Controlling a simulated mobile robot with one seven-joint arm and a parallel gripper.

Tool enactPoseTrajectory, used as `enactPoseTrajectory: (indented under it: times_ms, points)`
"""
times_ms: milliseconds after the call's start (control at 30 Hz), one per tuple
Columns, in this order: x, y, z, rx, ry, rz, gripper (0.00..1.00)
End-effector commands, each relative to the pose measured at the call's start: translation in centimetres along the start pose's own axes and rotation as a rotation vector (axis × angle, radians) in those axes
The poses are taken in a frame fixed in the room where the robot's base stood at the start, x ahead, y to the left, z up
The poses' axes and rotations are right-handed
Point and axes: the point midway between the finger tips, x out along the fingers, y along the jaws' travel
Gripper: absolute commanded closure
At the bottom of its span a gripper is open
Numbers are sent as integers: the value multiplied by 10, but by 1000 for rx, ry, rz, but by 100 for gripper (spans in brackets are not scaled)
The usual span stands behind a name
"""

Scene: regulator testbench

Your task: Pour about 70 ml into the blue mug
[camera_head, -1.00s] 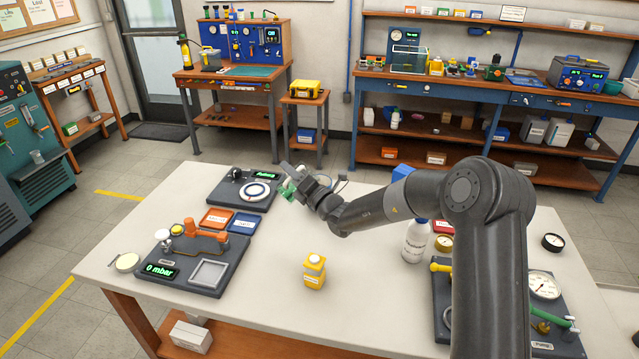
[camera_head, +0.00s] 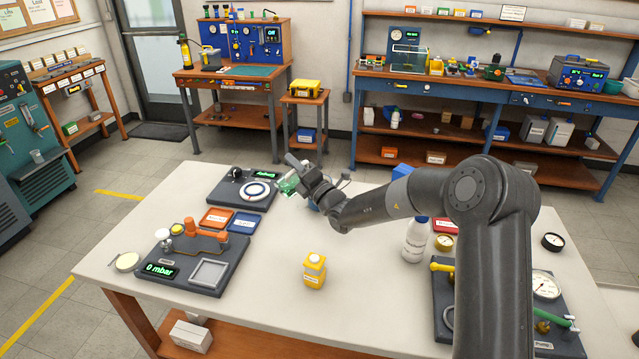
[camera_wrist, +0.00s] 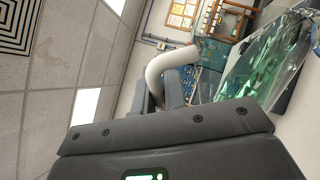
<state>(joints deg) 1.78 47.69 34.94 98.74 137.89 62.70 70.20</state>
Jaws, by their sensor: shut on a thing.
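My gripper (camera_head: 305,178) is over the back part of the white table. In the wrist view its fingers (camera_wrist: 176,92) are shut on the white curved handle (camera_wrist: 168,66) of a clear jug with green contents (camera_wrist: 268,62). The jug (camera_head: 288,184) is tilted and held above the table, right of the ring-marked plate. A bit of blue (camera_head: 313,206) shows just below my gripper, mostly hidden; I cannot tell whether it is the blue mug. Another blue thing (camera_head: 402,171) is partly hidden behind my arm. I cannot make out a stream.
A dark device with a white ringed plate and green display (camera_head: 258,189) stands left of the jug. Orange (camera_head: 216,219) and blue (camera_head: 244,223) trays lie in front. The front middle is clear.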

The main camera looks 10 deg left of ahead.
Motion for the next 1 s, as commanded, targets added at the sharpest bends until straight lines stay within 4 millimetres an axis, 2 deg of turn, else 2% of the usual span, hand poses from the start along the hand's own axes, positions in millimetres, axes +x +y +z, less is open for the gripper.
enactPoseTrajectory:
  times_ms: [1000]
  points:
    - [0, 1, 9, 47, -17, 8, 100]
